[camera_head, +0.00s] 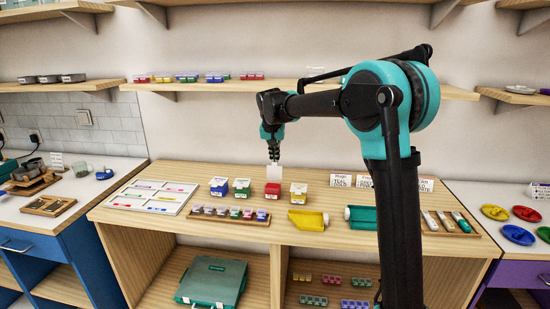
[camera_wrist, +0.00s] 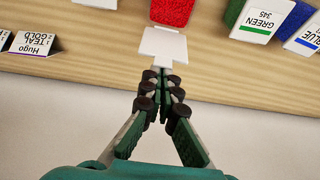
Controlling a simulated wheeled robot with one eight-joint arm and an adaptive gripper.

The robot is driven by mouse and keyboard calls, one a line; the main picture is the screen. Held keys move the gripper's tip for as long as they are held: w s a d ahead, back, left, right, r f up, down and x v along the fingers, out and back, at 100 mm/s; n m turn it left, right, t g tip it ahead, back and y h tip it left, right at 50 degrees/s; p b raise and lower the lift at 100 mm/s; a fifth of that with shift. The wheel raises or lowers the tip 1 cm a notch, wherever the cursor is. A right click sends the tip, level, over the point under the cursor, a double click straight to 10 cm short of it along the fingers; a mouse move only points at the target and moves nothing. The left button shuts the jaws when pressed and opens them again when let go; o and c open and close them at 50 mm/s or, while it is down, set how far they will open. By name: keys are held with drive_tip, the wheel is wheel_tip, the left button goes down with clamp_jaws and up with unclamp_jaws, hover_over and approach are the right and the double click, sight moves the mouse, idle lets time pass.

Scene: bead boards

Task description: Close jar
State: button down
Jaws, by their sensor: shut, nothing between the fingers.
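The red-marked jar (camera_head: 272,190) stands in a row of small jars on the wooden bench top. In the wrist view its textured red contents (camera_wrist: 172,12) show at the top edge. A white panel with a narrow tab (camera_wrist: 163,45), seemingly its raised lid, lies between the red surface and my fingertips. A white piece (camera_head: 274,155) also shows above the red jar in the head view; whether it joins the jar is unclear. My gripper (camera_head: 272,138) is above and behind the jar, and its fingers (camera_wrist: 161,88) are shut and empty, close to the tab.
A green jar (camera_head: 241,188), a blue jar (camera_head: 218,187) and a yellow jar (camera_head: 298,194) stand beside the red one. A yellow scoop (camera_head: 308,220), a teal scoop (camera_head: 361,217) and a wooden rack (camera_head: 230,216) lie in front. Name cards (camera_head: 341,180) stand at the right.

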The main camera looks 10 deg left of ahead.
sight(271, 189)
drive_tip(key=s+t, duration=0.2)
drive_tip(key=t, duration=0.1)
drive_tip(key=shift+s+a, duration=0.15)
drive_tip(key=shift+s, duration=0.2)
drive_tip(key=s+t, duration=0.2)
drive_tip(key=shift+s+a+f+t, duration=0.1)
drive_tip(key=shift+s+f+t, duration=0.05)
drive_tip(key=shift+f+t, duration=0.2)
drive_tip(key=s+f+t, duration=0.4)
drive_tip(key=t, duration=0.1)
drive_tip(key=shift+s+a+f+h, duration=0.2)
drive_tip(key=shift+s+f+h, duration=0.05)
drive_tip(key=shift+s+h, duration=0.15)
drive_tip(key=shift+s+f, duration=0.3)
drive_tip(key=shift+f, duration=0.6)
drive_tip(key=shift+s+f, duration=0.25)
drive_tip(key=shift+f, duration=0.75)
drive_tip(key=shift+s, duration=0.1)
